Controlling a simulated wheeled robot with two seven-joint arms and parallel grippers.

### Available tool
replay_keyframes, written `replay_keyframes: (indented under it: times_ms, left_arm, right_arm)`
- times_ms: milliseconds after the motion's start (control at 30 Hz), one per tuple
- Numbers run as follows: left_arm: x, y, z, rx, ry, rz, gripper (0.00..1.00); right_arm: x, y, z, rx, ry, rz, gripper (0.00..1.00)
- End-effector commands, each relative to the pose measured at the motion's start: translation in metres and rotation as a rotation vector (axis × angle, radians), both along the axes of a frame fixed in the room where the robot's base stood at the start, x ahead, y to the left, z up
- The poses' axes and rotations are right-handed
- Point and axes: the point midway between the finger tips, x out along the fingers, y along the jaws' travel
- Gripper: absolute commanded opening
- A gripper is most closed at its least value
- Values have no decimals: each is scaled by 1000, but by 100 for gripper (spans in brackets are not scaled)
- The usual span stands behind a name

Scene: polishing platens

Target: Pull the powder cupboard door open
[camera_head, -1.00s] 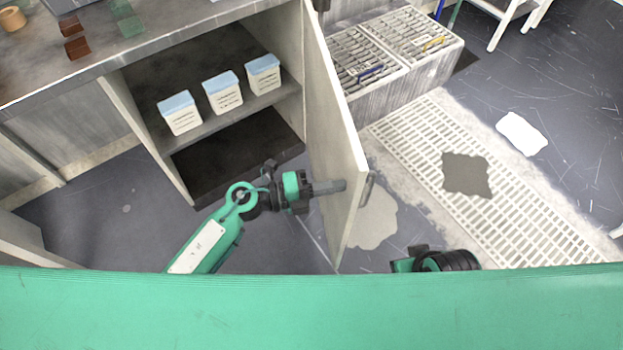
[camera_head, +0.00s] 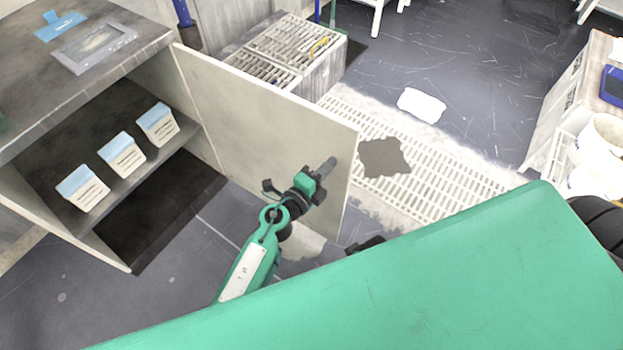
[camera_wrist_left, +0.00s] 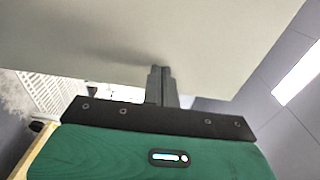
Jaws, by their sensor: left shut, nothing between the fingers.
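The powder cupboard door (camera_head: 262,115) stands wide open, swung out to the right of the cupboard, with its inner face towards me. The door's handle is hidden. Of my right arm only a dark piece shows, its gripper not visible.
A slotted grey box (camera_head: 290,55) stands behind the door. A pale floor grating (camera_head: 430,175) with a dark patch (camera_head: 385,157) lies to the right. A white patch (camera_head: 421,105) is on the floor beyond. White buckets (camera_head: 600,145) stand at the far right.

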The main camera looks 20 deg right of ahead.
Motion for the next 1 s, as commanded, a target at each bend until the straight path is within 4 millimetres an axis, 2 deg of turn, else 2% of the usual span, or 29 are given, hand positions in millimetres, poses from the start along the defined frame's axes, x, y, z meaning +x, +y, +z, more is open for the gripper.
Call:
replay_keyframes:
  times_ms: [100, 333, 800, 1000]
  left_arm:
    - [9, -14, 0, 0, -1, 0, 0]
    - [16, -25, 0, 0, 0, -1, 0]
    - [17, -26, 0, 0, 0, -1, 0]
    - [21, -16, 0, 1, 1, -1, 0]
  right_arm:
    - [0, 0, 1, 0, -1, 0, 36]
    - [0, 0, 2, -1, 0, 0, 36]
    - [0, -1, 3, -1, -2, 0, 36]
    - [3, -1, 5, 0, -10, -1, 36]
